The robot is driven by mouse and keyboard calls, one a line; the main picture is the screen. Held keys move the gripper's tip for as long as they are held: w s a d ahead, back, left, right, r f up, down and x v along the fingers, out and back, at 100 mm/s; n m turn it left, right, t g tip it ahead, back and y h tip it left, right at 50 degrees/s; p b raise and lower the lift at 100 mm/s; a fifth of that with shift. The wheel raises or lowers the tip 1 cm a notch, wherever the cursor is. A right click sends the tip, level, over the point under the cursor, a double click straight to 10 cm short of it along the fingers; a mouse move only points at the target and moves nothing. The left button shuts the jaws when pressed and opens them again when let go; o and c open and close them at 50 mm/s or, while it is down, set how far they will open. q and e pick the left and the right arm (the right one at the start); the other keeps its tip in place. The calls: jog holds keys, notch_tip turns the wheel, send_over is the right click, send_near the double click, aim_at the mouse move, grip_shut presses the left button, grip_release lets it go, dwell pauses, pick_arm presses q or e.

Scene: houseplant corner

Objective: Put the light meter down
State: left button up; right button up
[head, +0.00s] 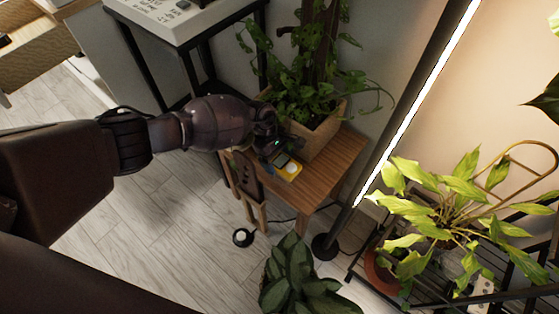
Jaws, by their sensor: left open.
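My left gripper (278,148) is open, just behind and above the meter. The gripper is dark and small here, so I cannot tell whether a finger still touches the meter. The gripper and wrist hide part of the table's left side. My right gripper is not in view.
A leafy plant in a square wooden planter (322,135) stands on the table, right beside my gripper. A lit lamp pole (415,105) rises to the right. A leafy plant (292,280) stands below. The table's right end is bare.

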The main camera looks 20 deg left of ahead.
pick_arm(q)
jog(key=shift+r, duration=0.1)
jog(key=c, duration=0.8)
jog(key=shift+o, duration=0.2)
